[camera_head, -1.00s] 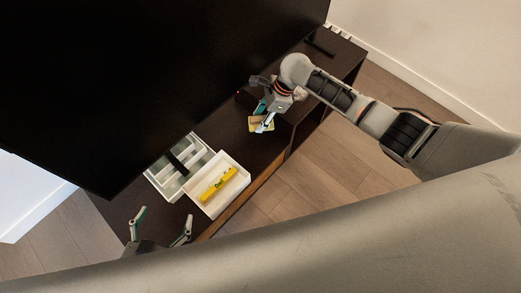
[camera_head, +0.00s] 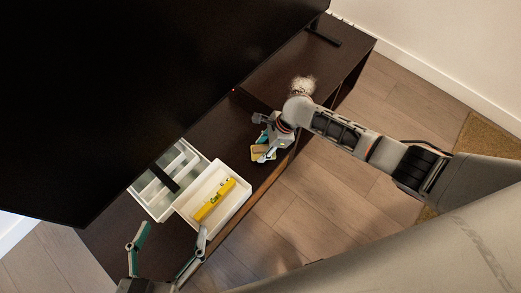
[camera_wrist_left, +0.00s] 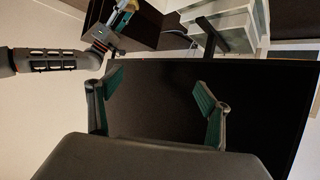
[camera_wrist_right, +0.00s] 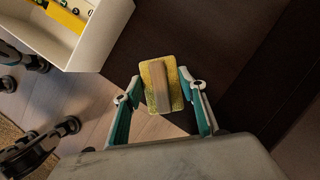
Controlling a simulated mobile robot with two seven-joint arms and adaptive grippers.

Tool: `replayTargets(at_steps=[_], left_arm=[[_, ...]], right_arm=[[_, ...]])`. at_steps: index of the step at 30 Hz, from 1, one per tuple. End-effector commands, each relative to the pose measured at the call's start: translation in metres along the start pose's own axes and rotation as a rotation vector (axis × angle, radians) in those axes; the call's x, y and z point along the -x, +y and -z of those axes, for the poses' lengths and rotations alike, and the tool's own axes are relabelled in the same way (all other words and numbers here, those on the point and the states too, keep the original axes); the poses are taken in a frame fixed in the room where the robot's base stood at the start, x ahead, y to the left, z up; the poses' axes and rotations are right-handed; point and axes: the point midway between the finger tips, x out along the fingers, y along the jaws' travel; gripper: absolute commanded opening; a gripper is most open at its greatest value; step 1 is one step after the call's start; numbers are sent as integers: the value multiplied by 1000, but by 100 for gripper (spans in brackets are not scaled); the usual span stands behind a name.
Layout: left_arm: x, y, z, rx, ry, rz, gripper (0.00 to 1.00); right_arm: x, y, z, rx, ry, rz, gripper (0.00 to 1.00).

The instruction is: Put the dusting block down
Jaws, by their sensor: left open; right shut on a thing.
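The dusting block (camera_head: 257,154), a yellow pad with a wooden grip, is in my right gripper (camera_head: 266,143) over the front part of the dark cabinet top. In the right wrist view the block (camera_wrist_right: 160,88) sits between the fingertips of my right gripper (camera_wrist_right: 163,102). I cannot tell whether its underside touches the cabinet. My left gripper (camera_head: 172,238) is open and empty at the cabinet's near left end. In the left wrist view the spread fingers of my left gripper (camera_wrist_left: 159,86) have nothing between them.
The dark cabinet top (camera_head: 222,134) has bare room around the block. A white bin (camera_head: 240,202) holds a yellow item (camera_head: 215,199). A divided tray (camera_head: 150,207) stands beside it. A pale fluffy thing (camera_head: 302,84) lies farther back. A large black screen (camera_head: 130,90) borders the cabinet.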

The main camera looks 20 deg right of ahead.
Motion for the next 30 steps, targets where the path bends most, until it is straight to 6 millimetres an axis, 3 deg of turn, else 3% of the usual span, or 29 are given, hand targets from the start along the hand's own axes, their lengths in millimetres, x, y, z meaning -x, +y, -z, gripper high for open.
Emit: replayTargets(at_steps=[5,10,23,24,25,26,30], left_arm=[[-2,4,1,31,11,-8,79],[-5,25,-5,174,26,-39,79],[-5,28,2,195,42,-45,79],[-5,28,2,195,42,-45,79],[-5,28,2,195,43,-45,79],[-5,28,2,195,43,-45,79],[-5,28,2,195,43,-45,79]], right_arm=[[-18,3,8,-3,0,-5,16],[-42,5,19,-4,1,-9,16],[-40,-2,16,1,-1,3,16],[-40,-2,17,2,0,3,46],[-40,-2,17,2,0,3,54],[-40,-2,17,2,0,3,58],[-40,-2,17,2,-1,3,58]])
